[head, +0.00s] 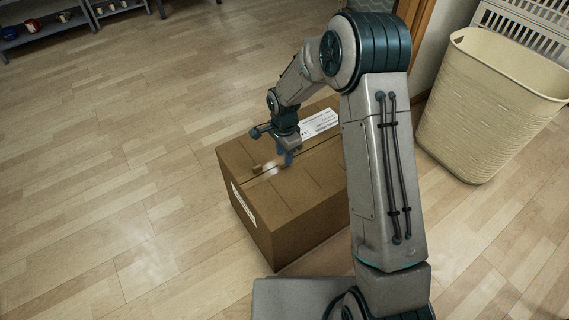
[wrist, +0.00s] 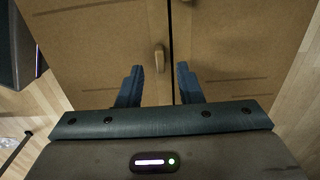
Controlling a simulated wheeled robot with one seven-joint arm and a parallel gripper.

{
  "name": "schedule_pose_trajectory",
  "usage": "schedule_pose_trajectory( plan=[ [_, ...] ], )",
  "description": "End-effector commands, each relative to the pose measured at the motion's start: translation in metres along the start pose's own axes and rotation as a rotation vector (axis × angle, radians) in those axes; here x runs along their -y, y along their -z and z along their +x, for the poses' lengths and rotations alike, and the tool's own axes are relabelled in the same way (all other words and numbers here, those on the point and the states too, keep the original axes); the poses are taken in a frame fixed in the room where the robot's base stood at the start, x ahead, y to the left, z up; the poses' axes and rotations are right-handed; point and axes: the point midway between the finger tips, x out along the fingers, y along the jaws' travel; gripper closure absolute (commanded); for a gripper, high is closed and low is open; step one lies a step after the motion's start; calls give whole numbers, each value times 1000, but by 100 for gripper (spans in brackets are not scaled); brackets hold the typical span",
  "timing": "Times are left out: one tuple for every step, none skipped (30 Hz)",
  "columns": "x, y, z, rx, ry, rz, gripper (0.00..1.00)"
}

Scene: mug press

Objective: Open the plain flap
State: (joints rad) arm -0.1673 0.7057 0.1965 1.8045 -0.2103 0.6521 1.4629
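A closed brown cardboard box stands on the floor, its top split by a seam into two flaps. The plain flap (head: 296,192) is the near one in the head view. The far flap (head: 318,107) bears a white label. The tab also shows in the wrist view (wrist: 159,58). My gripper (head: 287,158) is over the box top near the seam. In the wrist view my gripper (wrist: 158,85) has its fingers apart, nothing between them. Whether the fingertips touch the cardboard, I cannot tell.
A cream laundry basket (head: 490,105) stands right of the box, with a white slatted crate (head: 525,25) behind it. A grey shelf (head: 45,32) with mugs is at the far left. The wooden floor left of the box is clear.

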Motion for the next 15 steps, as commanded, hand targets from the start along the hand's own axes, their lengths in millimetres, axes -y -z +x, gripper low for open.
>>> schedule_pose_trajectory(
  plan=[
    [-1, 0, 12, 1, -2, -1, 67],
    [-1, 0, 17, 1, -3, -1, 67],
    [0, 0, 22, 1, -2, 0, 67],
    [0, 0, 24, 1, -1, 1, 67],
    [0, 0, 27, 1, 0, 1, 67],
    [0, 0, 30, 1, 0, 0, 67],
    [0, 0, 32, 0, 0, 0, 67],
    [0, 0, 33, 0, 0, 0, 67],
    [0, 0, 34, 0, 0, -1, 67],
    [0, 0, 35, 0, 0, -1, 67],
    [0, 0, 35, 0, 0, -1, 67],
    [0, 0, 36, 0, 0, -1, 67],
    [0, 0, 36, 0, 0, -1, 67],
    [0, 0, 35, 0, 0, -1, 67],
    [0, 0, 35, 0, 0, -1, 67]
  ],
)
